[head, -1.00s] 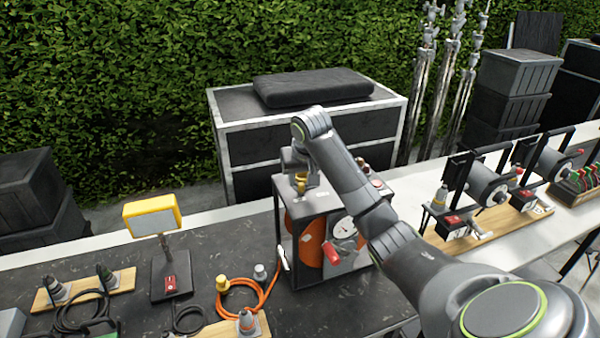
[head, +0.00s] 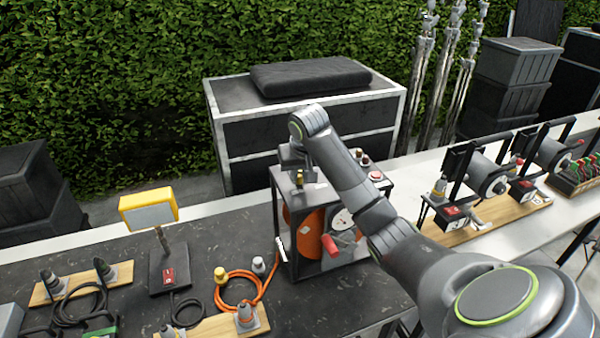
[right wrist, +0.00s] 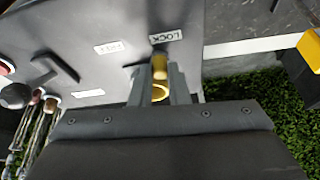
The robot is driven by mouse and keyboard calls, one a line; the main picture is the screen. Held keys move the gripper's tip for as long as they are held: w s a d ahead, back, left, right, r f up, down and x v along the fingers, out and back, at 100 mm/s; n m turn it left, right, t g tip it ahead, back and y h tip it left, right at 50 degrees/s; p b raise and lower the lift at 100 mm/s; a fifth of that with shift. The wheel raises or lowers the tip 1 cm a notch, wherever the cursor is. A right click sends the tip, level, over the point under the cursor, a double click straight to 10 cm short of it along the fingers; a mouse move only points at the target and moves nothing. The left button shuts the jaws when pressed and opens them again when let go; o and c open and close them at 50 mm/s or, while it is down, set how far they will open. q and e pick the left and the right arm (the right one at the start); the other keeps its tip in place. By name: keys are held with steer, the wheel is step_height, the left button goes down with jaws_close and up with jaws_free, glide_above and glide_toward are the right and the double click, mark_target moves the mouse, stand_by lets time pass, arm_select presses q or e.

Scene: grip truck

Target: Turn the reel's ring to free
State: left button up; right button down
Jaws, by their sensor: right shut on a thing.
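The cable reel (head: 312,232) stands on the dark table in a grey frame, with an orange drum and a red crank handle (head: 329,246) at its front. On its top plate, a brass pin with a yellow ring (right wrist: 160,91) shows in the right wrist view. The ring sits beside the label LOCK (right wrist: 166,35). A second, blurred label (right wrist: 108,47) lies to its left. My right gripper (right wrist: 158,85) points down at the plate, shut on the ring, one finger on each side. In the head view my right gripper (head: 300,172) partly hides the ring. My left gripper is out of view.
On the top plate, a black lever (right wrist: 55,70) and knobs are left of the ring in the right wrist view. Boards with black-framed reels (head: 485,180) stand to the right.

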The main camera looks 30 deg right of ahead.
steer(key=shift+d, duration=0.1)
steer(key=shift+s+d+n+y, duration=0.3)
steer(key=shift+d+n+y, duration=0.15)
steer(key=shift+n, duration=0.65)
steer(key=shift+s+d+n+y, duration=0.2)
steer(key=shift+d+n+y, duration=0.35)
steer(key=shift+n, duration=0.65)
steer(key=shift+d+n+y, duration=0.45)
steer(key=shift+d+n, duration=0.2)
steer(key=shift+n, duration=0.65)
steer(key=shift+d+n+y, duration=0.45)
steer(key=shift+d+n, duration=0.2)
steer(key=shift+n, duration=0.65)
steer(key=c, duration=1.4)
jaws_free()
steer(key=shift+w+g, duration=0.15)
steer(key=shift+g, duration=0.15)
